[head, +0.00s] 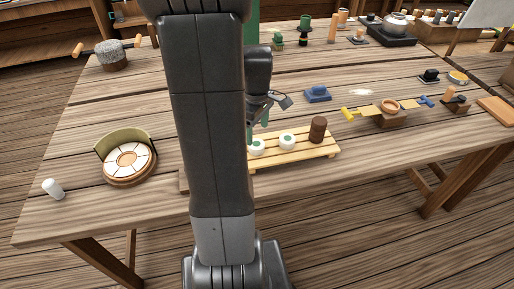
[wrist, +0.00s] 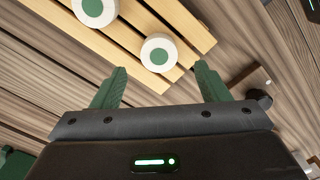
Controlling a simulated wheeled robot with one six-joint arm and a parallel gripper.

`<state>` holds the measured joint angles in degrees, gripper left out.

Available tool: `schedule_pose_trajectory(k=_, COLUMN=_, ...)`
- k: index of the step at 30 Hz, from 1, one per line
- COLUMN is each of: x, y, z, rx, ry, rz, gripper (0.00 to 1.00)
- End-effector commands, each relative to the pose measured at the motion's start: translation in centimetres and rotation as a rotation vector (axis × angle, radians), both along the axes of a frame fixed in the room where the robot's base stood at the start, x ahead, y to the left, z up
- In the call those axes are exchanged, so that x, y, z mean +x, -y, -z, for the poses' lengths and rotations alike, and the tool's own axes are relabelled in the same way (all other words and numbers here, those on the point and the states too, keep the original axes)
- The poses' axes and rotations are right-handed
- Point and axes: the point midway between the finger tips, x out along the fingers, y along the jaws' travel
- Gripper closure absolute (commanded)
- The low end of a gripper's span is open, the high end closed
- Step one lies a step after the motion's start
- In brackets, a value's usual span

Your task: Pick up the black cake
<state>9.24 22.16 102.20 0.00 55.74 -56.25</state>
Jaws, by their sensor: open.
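A dark brown cylinder (head: 318,129) stands upright at the right end of a slatted wooden board (head: 330,154); I see no clearly black cake. Two white round cakes with green centres, a middle one (head: 287,141) and a left one (head: 257,147), sit on the same board. My gripper (wrist: 158,82) is open and empty, its green fingers apart. In the wrist view one white cake (wrist: 158,53) lies just beyond the gap between the fingertips, and another (wrist: 95,10) is at the upper left. The brown cylinder is not in the wrist view. My arm hides the board's left part in the head view.
A round segmented tray (head: 118,172) with a curved green wall and a white cylinder (head: 54,188) stand at the left. A blue block (head: 317,94) lies behind the board. A small stand with yellow arms (head: 390,117) is to the right. The table's front strip is mostly clear.

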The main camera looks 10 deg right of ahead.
Motion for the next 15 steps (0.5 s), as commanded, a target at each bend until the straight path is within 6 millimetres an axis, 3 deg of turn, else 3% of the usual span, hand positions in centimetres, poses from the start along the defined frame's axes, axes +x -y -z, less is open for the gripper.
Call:
schedule_pose_trajectory(k=5, x=0.0, y=0.0, z=1.1, rx=0.000, ry=0.000, rz=0.000, gripper=0.31)
schedule_pose_trajectory(k=15, x=0.2, y=-0.1, z=5.4, rx=0.000, ry=0.000, rz=0.001, gripper=0.31)
